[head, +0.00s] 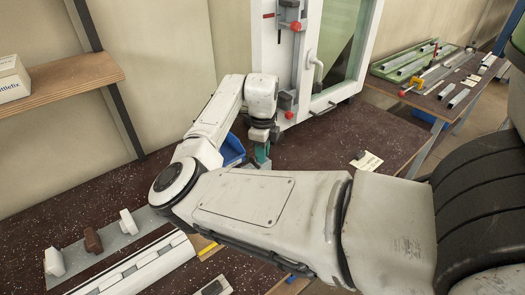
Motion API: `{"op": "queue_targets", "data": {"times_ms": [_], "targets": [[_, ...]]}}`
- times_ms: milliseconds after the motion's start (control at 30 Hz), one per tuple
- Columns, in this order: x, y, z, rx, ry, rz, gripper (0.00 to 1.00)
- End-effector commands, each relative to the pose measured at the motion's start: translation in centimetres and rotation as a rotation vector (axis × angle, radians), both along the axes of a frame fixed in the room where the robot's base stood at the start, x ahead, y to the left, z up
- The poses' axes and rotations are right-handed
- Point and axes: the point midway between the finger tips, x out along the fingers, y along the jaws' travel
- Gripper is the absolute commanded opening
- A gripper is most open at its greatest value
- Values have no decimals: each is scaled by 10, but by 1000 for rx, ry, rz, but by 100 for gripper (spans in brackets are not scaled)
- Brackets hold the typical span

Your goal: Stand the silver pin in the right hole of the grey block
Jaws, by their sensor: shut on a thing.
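My gripper (262,152) points down over the dark speckled bench, in front of the white cabinet. Its greenish fingers are small in the head view and partly behind my own arm. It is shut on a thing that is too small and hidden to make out. A small light grey patch (265,165) shows just below the fingertips; I cannot tell whether it is the grey block. No silver pin and no hole can be made out, and my forearm covers much of the bench there.
A blue bin (232,149) stands close left of my gripper. The white cabinet (285,60) with a glass door stands behind it. A paper tag (366,161) lies to the right. White and brown clamp pieces (93,240) sit at the lower left. The bench (325,150) is mostly clear between gripper and tag.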

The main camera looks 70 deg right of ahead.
Motion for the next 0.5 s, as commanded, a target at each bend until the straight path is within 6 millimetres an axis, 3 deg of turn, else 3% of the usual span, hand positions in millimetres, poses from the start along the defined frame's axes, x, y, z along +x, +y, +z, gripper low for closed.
{"op": "queue_targets", "data": {"times_ms": [400,433,500], "targets": [[0,0,-7,0,-1,0,0],[0,0,-7,0,-1,0,23],[0,0,-7,0,-1,0,30]]}}
